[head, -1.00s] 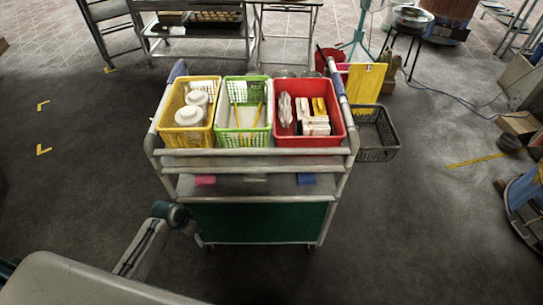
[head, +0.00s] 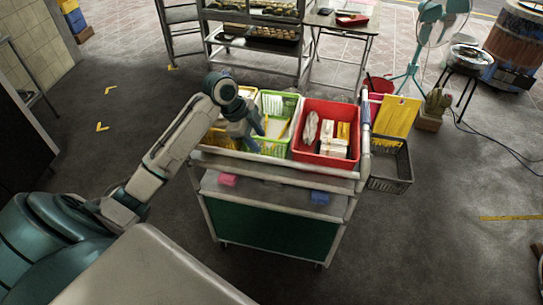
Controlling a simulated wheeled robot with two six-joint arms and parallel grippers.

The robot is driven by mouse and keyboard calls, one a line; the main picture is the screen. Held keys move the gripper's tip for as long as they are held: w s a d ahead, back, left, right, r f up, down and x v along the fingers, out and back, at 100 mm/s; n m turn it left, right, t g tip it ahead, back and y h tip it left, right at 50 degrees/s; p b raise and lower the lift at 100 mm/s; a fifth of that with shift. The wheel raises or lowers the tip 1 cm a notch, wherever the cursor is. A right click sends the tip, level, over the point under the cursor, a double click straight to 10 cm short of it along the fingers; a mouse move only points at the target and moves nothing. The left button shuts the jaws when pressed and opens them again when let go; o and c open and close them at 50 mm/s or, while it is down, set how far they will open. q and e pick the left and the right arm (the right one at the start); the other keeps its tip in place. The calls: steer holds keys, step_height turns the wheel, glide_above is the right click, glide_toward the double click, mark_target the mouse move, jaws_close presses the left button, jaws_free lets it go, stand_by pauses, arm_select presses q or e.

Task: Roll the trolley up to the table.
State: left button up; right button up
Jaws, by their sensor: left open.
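The trolley (head: 275,229) stands on the dark floor in front of me, with a pale frame and a dark green panel. On top are a yellow basket (head: 219,140), a green basket (head: 278,103) and a red bin (head: 336,116) holding white and yellow packets. My left gripper (head: 250,122) is open above the trolley's near left part, over the yellow and green baskets. It partly hides them; I cannot tell whether it touches anything. A table (head: 345,20) with a pale top stands beyond the trolley, with floor between them. My right gripper is not in view.
A metal rack (head: 262,45) with trays stands behind the trolley, left of the table. A black basket (head: 390,165) hangs on the trolley's right side. A fan (head: 430,25) and potted cactus (head: 434,106) stand at the right. Yellow marks lie on open floor at left.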

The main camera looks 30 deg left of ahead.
mark_target(272, 159)
arm_select(q)
steer(key=p+x, duration=0.1)
steer(key=x, duration=0.8)
steer(key=shift+f, duration=0.35)
steer(key=shift+d, duration=0.1)
jaws_close()
